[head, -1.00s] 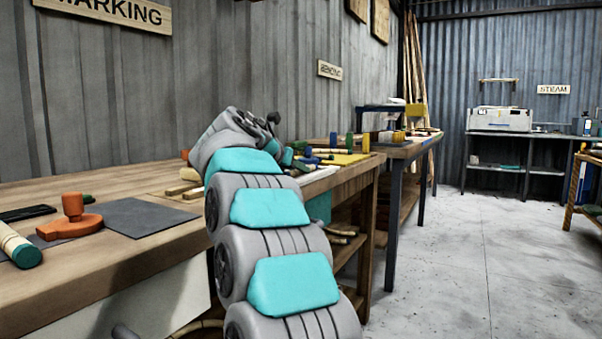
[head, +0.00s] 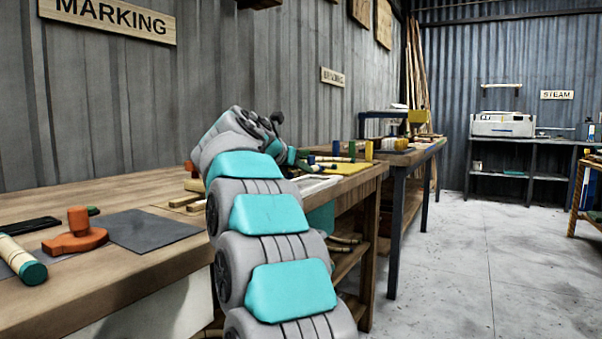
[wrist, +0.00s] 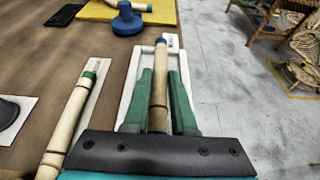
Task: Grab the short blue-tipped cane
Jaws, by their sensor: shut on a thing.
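In the wrist view my gripper (wrist: 160,98) has two green fingers, shut on a short pale cane (wrist: 159,85) that lies lengthwise between them. In the head view my gripper is mostly hidden behind my arm, and the held cane cannot be made out.
A green-tipped cane (wrist: 75,115) lies left of my gripper on a white strip. A blue knobbed tool (wrist: 125,20) and a yellow mat (wrist: 95,10) are farther along. An orange tool (head: 77,232) sits on the near bench (head: 130,275). Open floor (head: 450,260) is to the right.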

